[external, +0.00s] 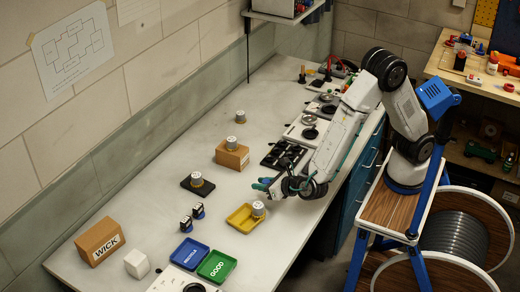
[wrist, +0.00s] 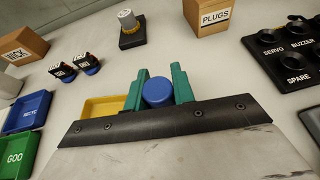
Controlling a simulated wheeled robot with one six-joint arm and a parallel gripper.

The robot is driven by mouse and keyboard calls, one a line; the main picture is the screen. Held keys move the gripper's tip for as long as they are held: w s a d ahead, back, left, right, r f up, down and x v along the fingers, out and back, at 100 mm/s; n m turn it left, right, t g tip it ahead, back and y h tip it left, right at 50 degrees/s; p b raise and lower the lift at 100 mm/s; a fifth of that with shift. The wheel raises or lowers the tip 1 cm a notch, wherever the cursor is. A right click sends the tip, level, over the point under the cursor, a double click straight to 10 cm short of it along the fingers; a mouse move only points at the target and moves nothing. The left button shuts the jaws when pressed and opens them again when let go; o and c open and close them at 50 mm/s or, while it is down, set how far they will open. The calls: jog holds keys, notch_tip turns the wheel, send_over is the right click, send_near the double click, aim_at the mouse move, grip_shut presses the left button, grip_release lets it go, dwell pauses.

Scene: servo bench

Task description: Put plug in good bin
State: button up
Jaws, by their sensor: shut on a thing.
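My gripper (external: 265,187) is low over the bench, just above and to the right of the yellow tray in the external view. In the wrist view its teal fingers (wrist: 160,88) are shut on a blue round plug (wrist: 158,93). The plug's lower part is hidden behind the gripper body. The good bin (external: 217,265) is a shallow green tray at the near edge of the bench. It is apart from my gripper and shows at the lower left of the wrist view (wrist: 17,155). I see nothing in its visible part.
A blue recycle tray (external: 188,251) adjoins the good bin. The yellow tray (external: 238,222) has a silver cylinder (external: 258,208) at it. Two small dark parts (wrist: 75,66), a black pad (external: 190,187), the WICK box (external: 99,241) and the PLUGS box (wrist: 213,19) stand around.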

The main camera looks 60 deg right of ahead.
jog(key=s+a+n+y, duration=0.1)
jog(key=s+a, duration=0.1)
jog(key=a, duration=0.1)
jog(key=s+a+n+y, duration=0.1)
jog(key=s+a, duration=0.1)
jog(key=a, duration=0.2)
jog(key=s+a+n+y, duration=0.1)
jog(key=s+a+y, duration=0.1)
jog(key=s+a, duration=0.1)
jog(key=shift+a+r+n, duration=0.3)
jog(key=shift+a+r, duration=0.05)
jog(key=shift+a, duration=0.25)
jog(key=s+a+n+y, duration=0.1)
jog(key=s+a, duration=0.1)
jog(key=s+a+n+g+y, duration=0.1)
jog(key=s+a, duration=0.2)
jog(key=s+a+y, duration=0.1)
jog(key=s+a, duration=0.1)
jog(key=a, duration=0.1)
jog(key=shift+s+a+n, duration=0.15)
jog(key=shift+s+n, duration=0.25)
jog(key=shift+a+f, duration=0.1)
jog(key=shift+a, duration=0.3)
send_over(225, 267)
jog(key=shift+d+f, duration=0.1)
jog(key=shift+f, duration=2.3)
jog(key=shift+f, duration=0.15)
jog(key=o, duration=0.7)
